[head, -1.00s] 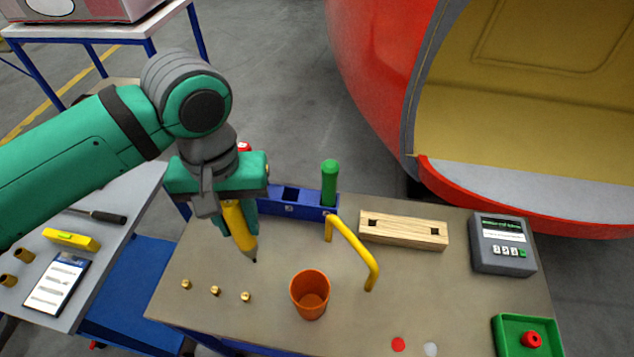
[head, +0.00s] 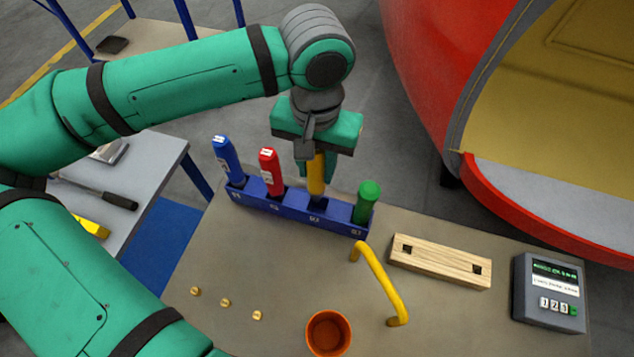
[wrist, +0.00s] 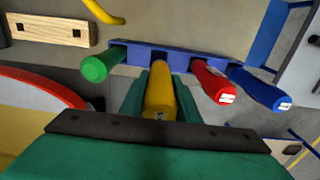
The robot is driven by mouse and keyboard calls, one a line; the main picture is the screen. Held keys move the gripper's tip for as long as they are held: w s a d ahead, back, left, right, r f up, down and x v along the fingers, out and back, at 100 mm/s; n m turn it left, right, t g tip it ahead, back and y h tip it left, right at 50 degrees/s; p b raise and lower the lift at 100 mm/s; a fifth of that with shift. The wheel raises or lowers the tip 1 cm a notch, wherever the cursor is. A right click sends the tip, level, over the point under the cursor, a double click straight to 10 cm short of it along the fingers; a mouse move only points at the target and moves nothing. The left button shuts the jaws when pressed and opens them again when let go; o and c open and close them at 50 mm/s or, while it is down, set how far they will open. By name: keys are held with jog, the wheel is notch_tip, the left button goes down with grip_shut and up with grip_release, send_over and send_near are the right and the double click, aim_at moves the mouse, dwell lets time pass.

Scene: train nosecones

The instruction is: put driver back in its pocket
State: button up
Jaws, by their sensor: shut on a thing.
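My gripper (head: 316,172) is shut on the yellow driver (head: 317,178), which is upright. The driver is at the third pocket from the left of the blue rack (head: 290,212), between the red driver (head: 271,172) and the green driver (head: 367,202). Its lower end meets the pocket in the head view; how deep it sits is hidden. A blue driver (head: 228,160) stands in the leftmost pocket. In the wrist view the yellow driver (wrist: 159,98) lies between my fingers, in line with the blue rack (wrist: 185,62).
A yellow curved handle (head: 380,283), an orange cup (head: 328,333) and small brass pieces (head: 225,302) are in front of the rack. A wooden block (head: 440,262) and a grey keypad box (head: 549,293) are at the right. A big red shell (head: 425,80) stands behind.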

aim_at(318, 185)
jog(key=shift+s+d+f, duration=0.15)
jog(key=shift+s+f, duration=0.05)
jog(key=shift+f, duration=0.3)
jog(key=shift+s+d+f, duration=0.1)
jog(key=shift+s+f, duration=0.05)
jog(key=shift+f, duration=0.3)
notch_tip(318, 185, down, 3)
jog(key=shift+a+f, duration=0.15)
jog(key=shift+f, duration=0.15)
jog(key=o, duration=1.1)
notch_tip(318, 185, up, 12)
jog(key=shift+r, duration=0.15)
jog(key=shift+w, duration=0.1)
